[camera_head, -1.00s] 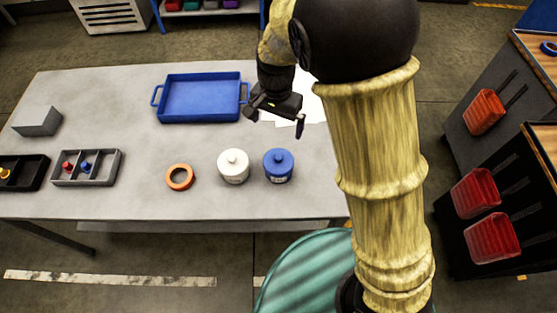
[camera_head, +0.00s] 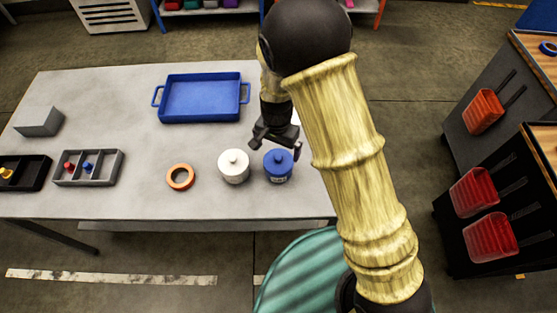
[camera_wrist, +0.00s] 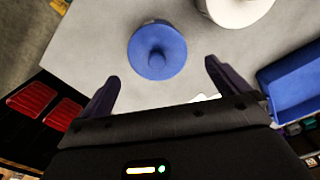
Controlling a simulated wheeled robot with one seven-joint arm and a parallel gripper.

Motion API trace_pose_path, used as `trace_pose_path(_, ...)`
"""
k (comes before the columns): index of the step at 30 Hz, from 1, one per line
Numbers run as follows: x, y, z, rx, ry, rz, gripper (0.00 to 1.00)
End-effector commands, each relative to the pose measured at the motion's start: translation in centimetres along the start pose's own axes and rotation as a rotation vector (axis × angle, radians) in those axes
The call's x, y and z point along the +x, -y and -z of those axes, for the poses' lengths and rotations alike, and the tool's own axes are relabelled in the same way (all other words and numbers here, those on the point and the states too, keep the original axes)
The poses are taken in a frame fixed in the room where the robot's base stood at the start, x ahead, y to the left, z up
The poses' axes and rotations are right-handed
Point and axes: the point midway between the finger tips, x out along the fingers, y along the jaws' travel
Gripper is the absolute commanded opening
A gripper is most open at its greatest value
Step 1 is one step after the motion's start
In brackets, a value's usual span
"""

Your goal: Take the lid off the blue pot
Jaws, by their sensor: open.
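The blue pot (camera_head: 278,172) stands upright on the table, with its blue lid (camera_head: 278,157) and round knob on top. In the wrist view the lid (camera_wrist: 157,50) shows from above, beyond my fingertips. My gripper (camera_head: 276,146) is open and empty, above and just behind the pot in the head view. In the wrist view its two fingers (camera_wrist: 163,72) are spread apart, with the lid's knob lying between their lines and a little ahead. I see no contact with the lid.
A white lidded pot (camera_head: 234,168) stands close left of the blue pot. An orange ring (camera_head: 180,177), a blue tray (camera_head: 246,117) and a grey divided box (camera_head: 104,180) are on the table (camera_head: 130,205). The table's front is mostly clear.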

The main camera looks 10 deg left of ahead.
Motion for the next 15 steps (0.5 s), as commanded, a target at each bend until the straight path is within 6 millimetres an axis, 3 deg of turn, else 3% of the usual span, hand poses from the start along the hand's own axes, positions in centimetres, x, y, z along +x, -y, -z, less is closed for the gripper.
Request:
trace_pose_path(5,0.9,-0.2,0.0,0.001,0.002,-0.003,1.0)
trace_pose_path(15,4.9,-0.5,0.0,0.001,0.002,-0.002,1.0)
